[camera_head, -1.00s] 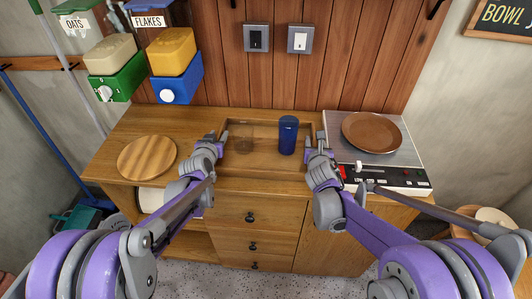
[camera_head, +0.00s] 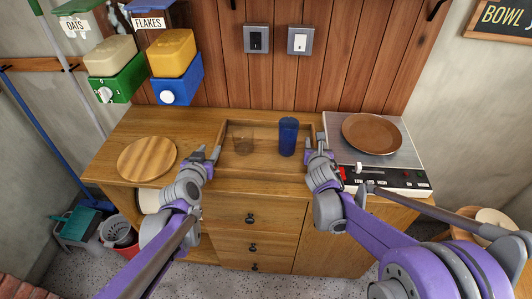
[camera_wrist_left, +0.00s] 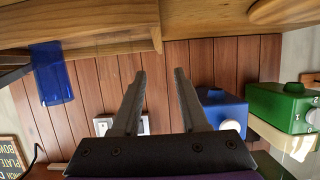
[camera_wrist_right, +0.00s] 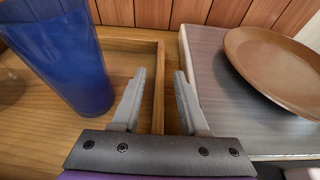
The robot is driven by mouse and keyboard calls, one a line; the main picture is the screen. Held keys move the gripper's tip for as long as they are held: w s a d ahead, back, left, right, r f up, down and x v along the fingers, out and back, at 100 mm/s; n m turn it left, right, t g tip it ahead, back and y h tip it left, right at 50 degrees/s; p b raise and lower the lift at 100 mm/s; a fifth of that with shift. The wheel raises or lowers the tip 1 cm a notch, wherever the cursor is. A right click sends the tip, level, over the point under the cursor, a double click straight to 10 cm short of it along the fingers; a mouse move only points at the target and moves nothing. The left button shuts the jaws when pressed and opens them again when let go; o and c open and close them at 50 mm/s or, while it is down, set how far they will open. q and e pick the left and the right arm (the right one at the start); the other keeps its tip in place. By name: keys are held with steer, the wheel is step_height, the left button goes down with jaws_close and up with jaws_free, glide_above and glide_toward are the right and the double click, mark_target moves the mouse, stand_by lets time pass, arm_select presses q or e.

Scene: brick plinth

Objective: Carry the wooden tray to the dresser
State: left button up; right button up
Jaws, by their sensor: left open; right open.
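The wooden tray (camera_head: 268,150) lies on the wooden cabinet top. In it stand a blue tumbler (camera_head: 288,136) and a clear glass (camera_head: 243,140). My left gripper (camera_head: 208,152) is open and empty, just left of the tray's left wall. In the left wrist view the tray (camera_wrist_left: 110,47) shows at the top, with the blue tumbler (camera_wrist_left: 52,72) at left. My right gripper (camera_head: 315,142) is open at the tray's right wall. In the right wrist view that wall (camera_wrist_right: 159,90) runs between its open fingers, which are not closed on it.
A round wooden board (camera_head: 147,157) lies left of the tray. A hotplate (camera_head: 385,172) with a brown plate (camera_head: 372,133) on it stands close against the tray's right side. Green (camera_head: 121,78) and blue (camera_head: 177,86) dispensers hang at the back left.

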arm_select(q)
steer(key=shift+s+r, duration=0.15)
steer(key=shift+s, duration=0.3)
arm_select(e)
steer(key=shift+s, duration=0.1)
steer(key=v, duration=1.1)
steer(key=shift+s+r, duration=0.15)
steer(key=shift+s, duration=0.25)
